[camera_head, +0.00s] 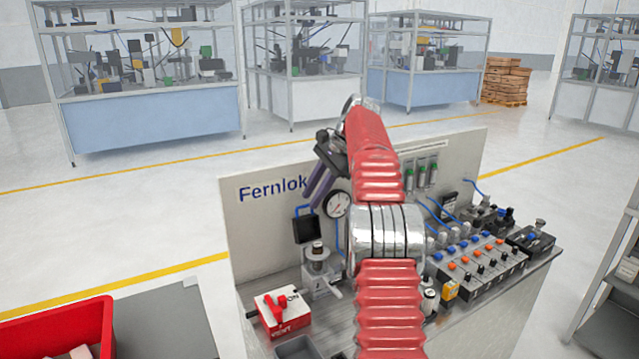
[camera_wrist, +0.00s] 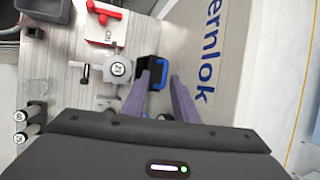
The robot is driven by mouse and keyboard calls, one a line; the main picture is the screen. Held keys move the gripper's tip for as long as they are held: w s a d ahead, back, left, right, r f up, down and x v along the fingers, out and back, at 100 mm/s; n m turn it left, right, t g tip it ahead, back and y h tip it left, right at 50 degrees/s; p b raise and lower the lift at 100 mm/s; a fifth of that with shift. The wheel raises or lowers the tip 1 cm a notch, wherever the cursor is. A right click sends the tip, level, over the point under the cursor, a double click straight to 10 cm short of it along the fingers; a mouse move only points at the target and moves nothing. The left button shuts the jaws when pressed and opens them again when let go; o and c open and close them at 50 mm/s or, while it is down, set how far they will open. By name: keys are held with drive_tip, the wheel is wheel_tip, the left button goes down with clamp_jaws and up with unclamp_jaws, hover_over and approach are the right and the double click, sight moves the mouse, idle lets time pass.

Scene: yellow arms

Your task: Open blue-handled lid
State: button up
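The dark lid with a blue handle is on a small box (camera_head: 306,229) on the upright panel, left of the gauge in the head view. In the wrist view the dark lid (camera_wrist: 148,72) and its blue handle (camera_wrist: 161,74) lie just beyond the fingertips. My gripper (camera_head: 314,196) hangs over the box from above, in front of the panel. In the wrist view my gripper (camera_wrist: 160,77) has its two purple fingers apart with a gap between them. The handle shows in that gap. I cannot tell whether a finger touches it. The lid looks closed.
A round gauge (camera_head: 337,204) sits right beside the box. Below are a metal press-like fixture (camera_head: 318,270) and a red-and-white switch block (camera_head: 284,311). A console of coloured buttons (camera_head: 478,266) fills the bench's right side. A red bin (camera_head: 60,325) stands at lower left.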

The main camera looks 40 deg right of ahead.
drive_tip(key=shift+v, duration=2.4)
drive_tip(key=shift+c, duration=0.2)
